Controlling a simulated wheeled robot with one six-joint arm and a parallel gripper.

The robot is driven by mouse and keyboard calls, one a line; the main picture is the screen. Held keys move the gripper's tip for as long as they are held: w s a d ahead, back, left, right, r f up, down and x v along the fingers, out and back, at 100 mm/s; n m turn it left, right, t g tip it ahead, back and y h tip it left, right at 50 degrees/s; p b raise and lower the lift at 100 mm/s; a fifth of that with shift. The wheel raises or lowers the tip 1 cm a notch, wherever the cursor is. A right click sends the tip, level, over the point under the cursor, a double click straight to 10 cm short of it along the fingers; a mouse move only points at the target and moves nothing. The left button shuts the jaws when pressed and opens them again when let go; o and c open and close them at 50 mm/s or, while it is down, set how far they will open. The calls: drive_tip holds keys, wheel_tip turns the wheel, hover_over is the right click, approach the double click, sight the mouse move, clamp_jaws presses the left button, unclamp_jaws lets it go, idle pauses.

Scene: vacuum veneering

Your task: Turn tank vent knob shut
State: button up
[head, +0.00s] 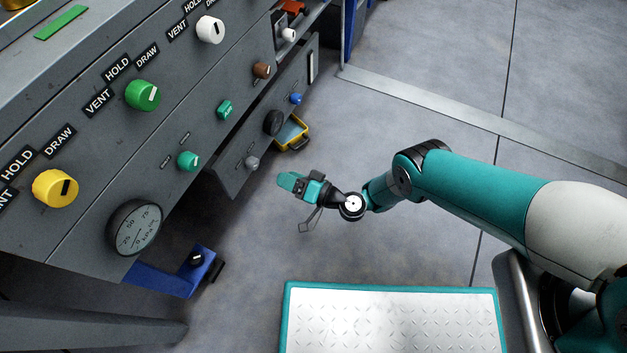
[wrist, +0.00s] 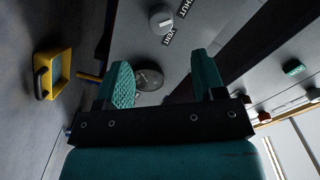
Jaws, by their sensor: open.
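The tank vent knob, a small grey knob (head: 252,163), sits on the lower panel at the left of the head view. It also shows near the top of the wrist view (wrist: 162,19), beside black labels reading SHUT and VENT. My gripper (head: 285,182) is to the right of the knob in the head view, apart from it. In the wrist view its two teal fingers (wrist: 163,75) are open with nothing held between them. The knob lies beyond the fingertips. The knob's pointer direction is too small to tell.
The upper panel carries a yellow knob (head: 55,188), a green knob (head: 143,95) and a large gauge (head: 135,227). A blue bracket (head: 180,275) juts out below. Floor right of the panel is open.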

drive_tip(key=p+v, duration=0.4)
drive_tip(key=v, duration=0.3)
idle(0.4)
